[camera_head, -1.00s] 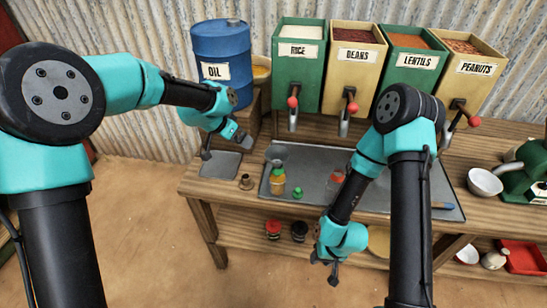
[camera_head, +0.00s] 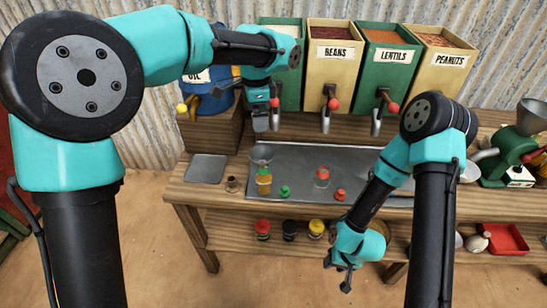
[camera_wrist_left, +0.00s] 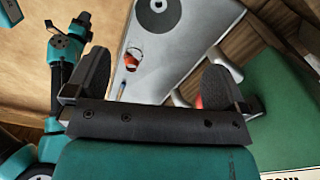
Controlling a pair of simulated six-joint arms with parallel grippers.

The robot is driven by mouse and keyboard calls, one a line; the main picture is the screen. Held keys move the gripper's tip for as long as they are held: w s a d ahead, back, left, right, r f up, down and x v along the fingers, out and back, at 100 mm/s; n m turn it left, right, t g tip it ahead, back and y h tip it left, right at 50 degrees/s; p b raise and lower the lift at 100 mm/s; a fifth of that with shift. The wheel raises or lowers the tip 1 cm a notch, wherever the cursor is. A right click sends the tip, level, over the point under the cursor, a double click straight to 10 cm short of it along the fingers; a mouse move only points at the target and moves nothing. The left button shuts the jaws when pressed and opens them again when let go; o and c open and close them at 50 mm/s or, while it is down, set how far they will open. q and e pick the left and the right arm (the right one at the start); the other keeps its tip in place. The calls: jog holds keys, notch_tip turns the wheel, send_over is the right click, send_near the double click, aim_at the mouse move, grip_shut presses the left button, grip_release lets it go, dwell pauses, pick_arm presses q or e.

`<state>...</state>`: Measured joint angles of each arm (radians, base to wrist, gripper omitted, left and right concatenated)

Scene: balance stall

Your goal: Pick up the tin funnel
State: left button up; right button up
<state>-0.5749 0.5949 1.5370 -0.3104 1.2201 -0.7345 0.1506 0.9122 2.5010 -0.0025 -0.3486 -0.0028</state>
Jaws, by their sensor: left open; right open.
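A small grey round piece that looks like the tin funnel (camera_head: 262,152) is at the left end of the metal tray, just behind a jar (camera_head: 264,178) with orange contents. I cannot tell whether it touches the jar. What looks like its round rim with a dark centre (camera_wrist_left: 158,10) is cut by the top edge of the left wrist view. My left gripper (camera_head: 262,122) is open and empty, above and behind the funnel, in front of the bins; its fingers (camera_wrist_left: 155,88) stand wide apart. My right gripper (camera_head: 342,280) is open and empty, low at the shelf front.
Dispenser bins with levers (camera_head: 333,75) stand close behind. A green grinder (camera_head: 510,150) is at the right. The tray's middle is mostly clear.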

aim_at(260, 154)
pick_arm(q)
jog(key=shift+a, duration=0.1)
notch_tip(260, 154, down, 11)
jog(key=shift+f, duration=0.6)
dwell(0.4)
jog(key=shift+f, duration=2.6)
jog(key=shift+c, duration=0.2)
jog(key=c, duration=0.7)
jog(key=shift+r, duration=0.15)
jog(key=shift+c, duration=0.2)
